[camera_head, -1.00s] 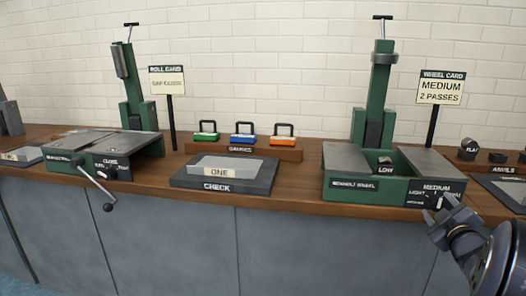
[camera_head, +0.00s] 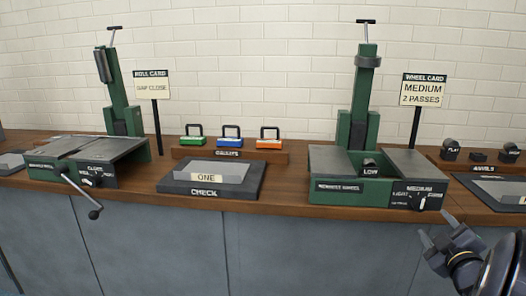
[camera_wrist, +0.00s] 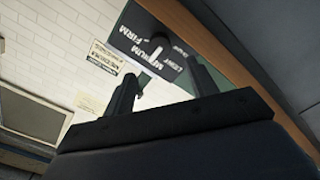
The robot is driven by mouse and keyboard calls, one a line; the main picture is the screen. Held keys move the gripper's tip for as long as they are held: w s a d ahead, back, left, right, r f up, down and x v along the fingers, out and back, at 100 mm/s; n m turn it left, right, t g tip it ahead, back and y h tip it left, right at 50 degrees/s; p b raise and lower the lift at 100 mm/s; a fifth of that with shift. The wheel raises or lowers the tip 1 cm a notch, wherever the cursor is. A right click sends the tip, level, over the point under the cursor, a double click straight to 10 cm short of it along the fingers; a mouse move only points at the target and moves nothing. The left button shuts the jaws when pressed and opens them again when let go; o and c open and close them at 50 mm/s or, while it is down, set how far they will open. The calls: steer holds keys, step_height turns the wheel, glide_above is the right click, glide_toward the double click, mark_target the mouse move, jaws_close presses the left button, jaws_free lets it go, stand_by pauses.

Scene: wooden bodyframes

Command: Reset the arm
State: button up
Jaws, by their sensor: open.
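My gripper (camera_head: 440,240) is at the lower right of the head view, in front of the bench edge and below the pressure knob panel (camera_head: 418,197) of the green wheel machine (camera_head: 340,190). It is open and empty, with its two fingers apart and touching nothing that I can see. In the wrist view the fingers (camera_wrist: 165,90) point towards the dark panel with the words MEDIUM and FIRM (camera_wrist: 150,45), which appears tilted. My dark arm fills the lower right corner of the head view.
A wooden bench (camera_head: 290,207) runs across. It carries a green roll machine (camera_head: 75,160) with a crank (camera_head: 95,213), a CHECK tray (camera_head: 212,190), colored gauges (camera_head: 230,143) and anvils (camera_head: 478,156). Sign cards (camera_head: 152,86) (camera_head: 423,92) stand behind. The space before the grey cabinet front (camera_head: 300,255) is clear.

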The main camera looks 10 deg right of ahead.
mark_target(422, 205)
steer(key=b+x, duration=0.1)
steer(key=x, duration=0.7)
steer(key=shift+w+f, duration=0.1)
steer(key=shift+w, duration=0.15)
steer(key=shift+r+m+p, duration=0.3)
steer(key=shift+m+p, duration=0.1)
steer(key=shift+p, duration=0.25)
steer(key=shift+s+m+p, duration=0.1)
steer(key=shift+m+p, duration=0.3)
steer(key=shift+m, duration=0.1)
steer(key=m+p, duration=1)
steer(key=v, duration=1)
steer(key=shift+s+f, duration=0.15)
steer(key=shift+s, duration=0.2)
